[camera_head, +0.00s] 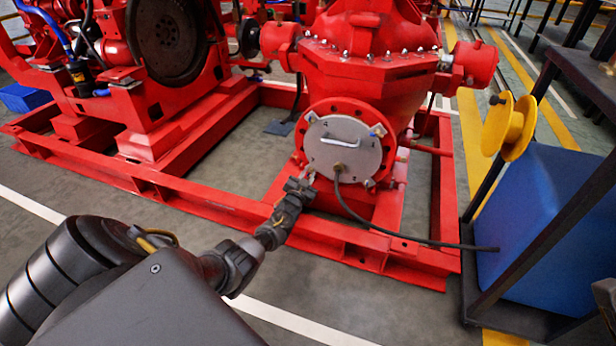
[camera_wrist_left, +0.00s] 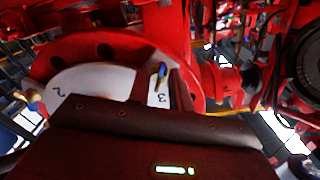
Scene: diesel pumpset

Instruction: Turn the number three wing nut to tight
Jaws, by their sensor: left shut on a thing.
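The round grey cover plate (camera_head: 343,150) with a handle sits on the red pump's front flange. Wing nuts stand around its rim. My left gripper (camera_head: 309,177) is at the plate's lower left edge, shut on the number three wing nut. In the left wrist view a blue and yellow wing of that nut (camera_wrist_left: 161,72) shows beside the printed 3, just beyond the dark gripper body. Another wing nut (camera_wrist_left: 33,97) stands near the printed 2, apart from the gripper.
A black hose (camera_head: 375,232) runs from the plate's front to the right. The red base frame (camera_head: 260,218) lies below and around the pump. A blue tank (camera_head: 545,225) and a yellow reel (camera_head: 508,127) stand at the right. Grey floor is clear in front of the frame.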

